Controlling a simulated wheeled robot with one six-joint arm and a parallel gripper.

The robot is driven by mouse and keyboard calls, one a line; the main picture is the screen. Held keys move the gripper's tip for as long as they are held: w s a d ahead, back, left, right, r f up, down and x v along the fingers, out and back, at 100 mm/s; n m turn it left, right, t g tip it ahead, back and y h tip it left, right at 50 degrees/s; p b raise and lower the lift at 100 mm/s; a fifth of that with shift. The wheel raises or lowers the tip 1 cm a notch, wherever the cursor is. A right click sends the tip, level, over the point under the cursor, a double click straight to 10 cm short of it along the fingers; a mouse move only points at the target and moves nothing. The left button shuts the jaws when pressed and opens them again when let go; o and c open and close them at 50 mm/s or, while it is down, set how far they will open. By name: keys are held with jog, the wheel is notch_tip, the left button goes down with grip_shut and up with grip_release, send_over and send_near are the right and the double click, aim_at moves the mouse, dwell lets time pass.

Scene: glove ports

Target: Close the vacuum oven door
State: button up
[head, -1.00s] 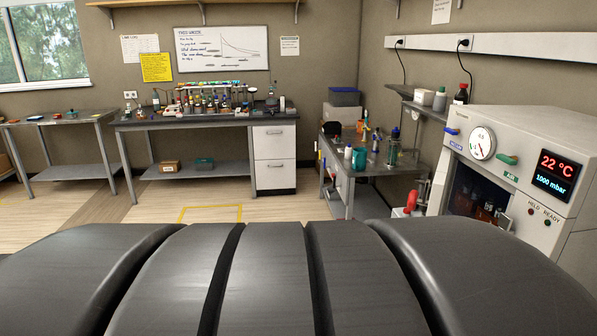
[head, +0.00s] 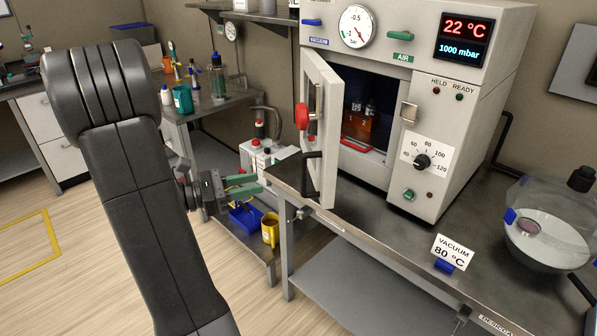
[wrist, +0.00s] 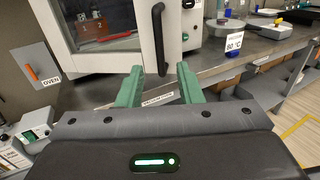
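The vacuum oven (head: 400,185) stands on the bench at the right in the head view. Its pale door (head: 329,165) stands ajar, swung out at the left, and the dark chamber shows behind it. The door carries a black bar handle (head: 312,175) and a red knob (head: 302,117). My gripper (head: 261,184), with green fingers, is left of the handle, apart from it and empty. In the wrist view the fingers (wrist: 160,69) are spread, and the lower end of the handle (wrist: 158,35) appears between their tips.
A vacuum sign (head: 453,252) and a glass desiccator (head: 548,238) stand on the bench (head: 385,240) right of the door. A pump (head: 262,158), a blue bin (head: 245,217) and a yellow cup (head: 270,230) are low by my gripper. Floor at the left is clear.

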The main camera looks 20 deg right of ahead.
send_over(304, 193)
jog(key=shift+w+d, duration=0.1)
jog(key=shift+w, duration=0.3)
dwell(0.3)
grip_shut()
